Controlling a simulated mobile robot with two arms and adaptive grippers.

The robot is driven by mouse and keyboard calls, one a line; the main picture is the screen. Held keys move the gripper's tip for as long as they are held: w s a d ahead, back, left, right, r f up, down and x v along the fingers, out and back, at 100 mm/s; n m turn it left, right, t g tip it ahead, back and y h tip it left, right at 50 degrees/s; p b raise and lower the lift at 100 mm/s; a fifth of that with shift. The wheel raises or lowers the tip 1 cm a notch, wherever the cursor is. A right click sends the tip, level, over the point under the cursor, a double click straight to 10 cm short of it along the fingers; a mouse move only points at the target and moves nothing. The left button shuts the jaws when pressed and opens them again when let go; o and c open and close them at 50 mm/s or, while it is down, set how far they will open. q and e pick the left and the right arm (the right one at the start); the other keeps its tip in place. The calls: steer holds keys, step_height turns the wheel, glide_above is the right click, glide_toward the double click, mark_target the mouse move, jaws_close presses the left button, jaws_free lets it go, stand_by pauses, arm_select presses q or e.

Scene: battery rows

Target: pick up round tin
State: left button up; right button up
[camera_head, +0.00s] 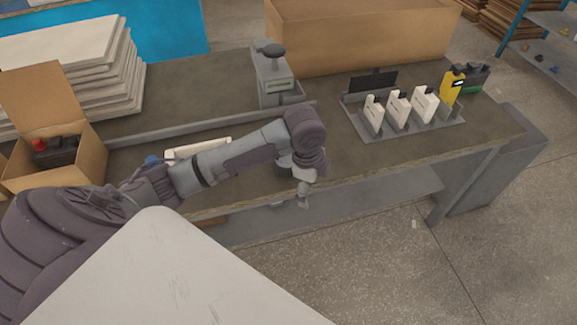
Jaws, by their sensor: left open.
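My left arm reaches in from the left over the workbench (225,108). Its gripper (303,199) points down at the bench's front edge and is open. A small dark rounded thing (283,171) shows just left of and behind the gripper. It may be the round tin, but the wrist partly hides it and I cannot tell for sure. I cannot tell whether the gripper touches it. My right gripper is not in view.
A rack (408,127) with several white packs and a yellow one stands on the right. A grey device (272,80) and a large cardboard box (360,38) stand behind. An open carton (88,158) with a dark item is at left. The bench between gripper and rack is clear.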

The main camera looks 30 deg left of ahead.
arm_select(q)
steer(key=w+a+r+m+g+y, duration=0.1)
steer(key=w+a+r+m, duration=0.3)
steer(key=a+r, duration=0.65)
steer(key=n, duration=0.1)
glide_above(287, 158)
steer(key=f, duration=0.7)
steer(key=shift+s, duration=0.35)
steer(key=shift+w+f+p, duration=0.15)
steer(key=shift+f+p, duration=0.1)
steer(key=shift+f, duration=1.4)
steer(key=shift+w+f+p, duration=0.15)
steer(key=shift+f+p, duration=0.05)
steer(key=shift+f, duration=1.45)
steer(key=shift+r, duration=0.1)
steer(key=c, duration=1.5)
